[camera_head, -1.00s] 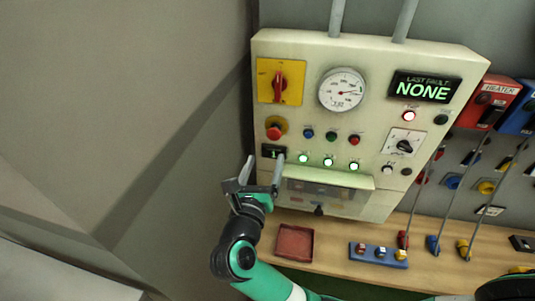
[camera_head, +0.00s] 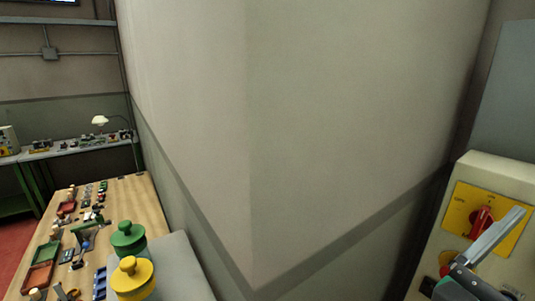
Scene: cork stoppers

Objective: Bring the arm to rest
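One gripper (camera_head: 497,238) shows at the lower right, in front of the control panel.
The cream control panel (camera_head: 500,172) stands at the right. A bare wall (camera_head: 340,120) fills the middle. At the left is a wooden bench (camera_head: 140,190) with many small parts and red trays. A green knobbed object (camera_head: 128,238) and a yellow one (camera_head: 133,277) stand at its near end.

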